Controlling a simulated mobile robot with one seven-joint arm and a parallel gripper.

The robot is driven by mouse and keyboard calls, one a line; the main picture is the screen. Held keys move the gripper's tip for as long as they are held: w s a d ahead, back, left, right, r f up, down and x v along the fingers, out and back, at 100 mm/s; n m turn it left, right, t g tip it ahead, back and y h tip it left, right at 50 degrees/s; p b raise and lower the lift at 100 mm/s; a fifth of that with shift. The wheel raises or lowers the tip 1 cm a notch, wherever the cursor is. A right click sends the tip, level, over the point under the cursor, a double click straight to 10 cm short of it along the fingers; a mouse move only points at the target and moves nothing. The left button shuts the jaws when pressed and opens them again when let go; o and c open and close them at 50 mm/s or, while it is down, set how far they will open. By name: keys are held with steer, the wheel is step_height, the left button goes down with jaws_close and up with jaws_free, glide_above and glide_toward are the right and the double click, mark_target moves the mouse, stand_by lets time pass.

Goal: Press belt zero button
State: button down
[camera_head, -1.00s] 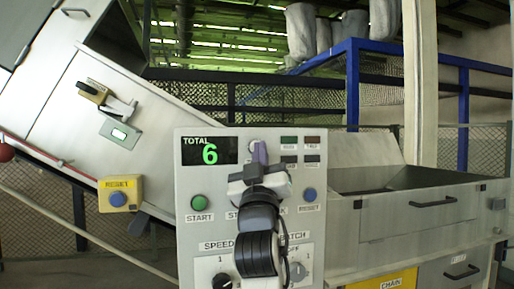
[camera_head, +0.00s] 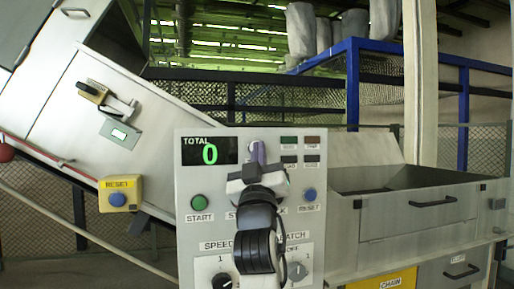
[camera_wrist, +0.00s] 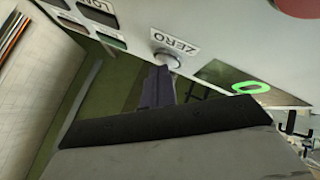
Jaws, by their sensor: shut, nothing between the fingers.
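The control panel (camera_head: 190,230) stands in front of me, with a TOTAL display (camera_head: 209,151) reading a green 0. In the wrist view, the round silver button (camera_wrist: 166,58) sits beside the ZERO label (camera_wrist: 178,44). My gripper (camera_wrist: 160,76) is shut and empty, its fingertips at the button's lower edge; they appear to touch it, but the exact contact is hard to tell. In the head view, my gripper (camera_head: 258,150) is in front of the upper middle of the panel, just right of the display, and covers most of the button.
A green START button (camera_head: 198,202) and a blue RESET button (camera_head: 308,195) flank my arm on the panel. Dark indicator plates (camera_head: 289,143) are at upper right, with knobs (camera_head: 222,281) below. A yellow RESET box (camera_head: 119,195) is on the conveyor at left.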

steer(key=shift+s, duration=0.1)
stand_by(0.3)
steer(key=shift+s+d, duration=0.3)
steer(key=shift+s, duration=0.4)
steer(key=shift+s+d+b, duration=0.1)
steer(key=shift+s+d, duration=0.15)
steer(key=shift+s, duration=0.55)
steer(key=shift+s+d+b, duration=0.15)
steer(key=shift+s+d, duration=0.1)
steer(key=shift+s, duration=0.55)
steer(key=shift+s+d+b, duration=0.1)
steer(key=shift+s+d, duration=0.15)
steer(key=shift+s, duration=0.55)
